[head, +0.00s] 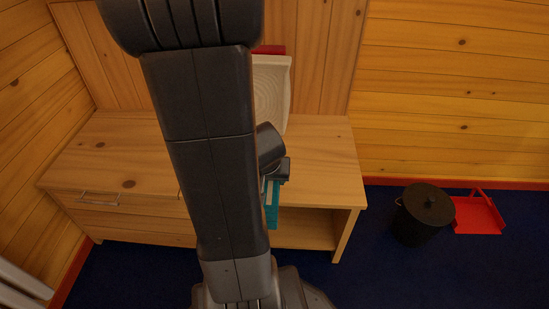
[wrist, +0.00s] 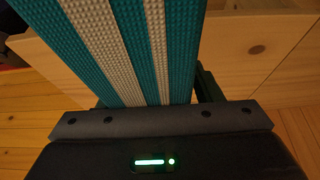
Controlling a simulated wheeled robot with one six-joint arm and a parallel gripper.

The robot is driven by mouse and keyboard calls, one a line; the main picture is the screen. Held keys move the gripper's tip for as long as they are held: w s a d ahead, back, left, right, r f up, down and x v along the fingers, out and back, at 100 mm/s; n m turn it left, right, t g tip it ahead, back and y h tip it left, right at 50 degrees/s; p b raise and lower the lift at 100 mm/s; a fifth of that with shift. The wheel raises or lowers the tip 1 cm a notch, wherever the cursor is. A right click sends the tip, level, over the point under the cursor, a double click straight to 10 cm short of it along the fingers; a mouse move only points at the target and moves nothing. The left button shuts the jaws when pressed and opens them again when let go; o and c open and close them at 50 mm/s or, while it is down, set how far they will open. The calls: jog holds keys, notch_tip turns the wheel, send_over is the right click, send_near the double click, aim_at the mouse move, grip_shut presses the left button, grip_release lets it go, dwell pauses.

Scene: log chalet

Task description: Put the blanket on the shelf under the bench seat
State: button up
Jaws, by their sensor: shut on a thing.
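A folded blanket (wrist: 140,50) with teal and cream stripes fills the upper middle of the wrist view. My gripper (wrist: 150,108) is shut on its near end. In the head view a teal part of the blanket (head: 272,212) shows beside my arm, in front of the bench's open side; my gripper (head: 279,168) is partly hidden there by the arm. The wooden bench seat (head: 318,165) stands against the back wall. The open shelf (head: 308,235) lies under its right part. I cannot tell whether the blanket's far end is inside the opening.
A drawer with a metal handle (head: 98,199) fills the bench's left front. A cream cushion (head: 271,85) leans on the back wall, with something red behind it. A black lidded bin (head: 422,215) and a red dustpan (head: 480,214) stand on the blue floor at right.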

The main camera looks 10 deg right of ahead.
jog(key=w+d+p, duration=0.2)
jog(key=w+p, duration=0.1)
jog(key=w, duration=0.5)
jog(key=w+d+p, duration=0.3)
jog(key=w, duration=0.5)
jog(key=b+x, duration=0.1)
jog(key=x, duration=0.2)
jog(key=b+x, duration=0.2)
jog(key=x, duration=0.2)
jog(key=shift+s+a+f, duration=0.1)
jog(key=shift+f, duration=0.25)
jog(key=shift+f+b, duration=0.2)
jog(key=shift+b, duration=0.1)
jog(key=shift+r, duration=0.1)
jog(key=shift+f, duration=0.2)
jog(key=o, duration=1)
jog(key=shift+o, duration=0.2)
jog(key=shift+r, duration=0.15)
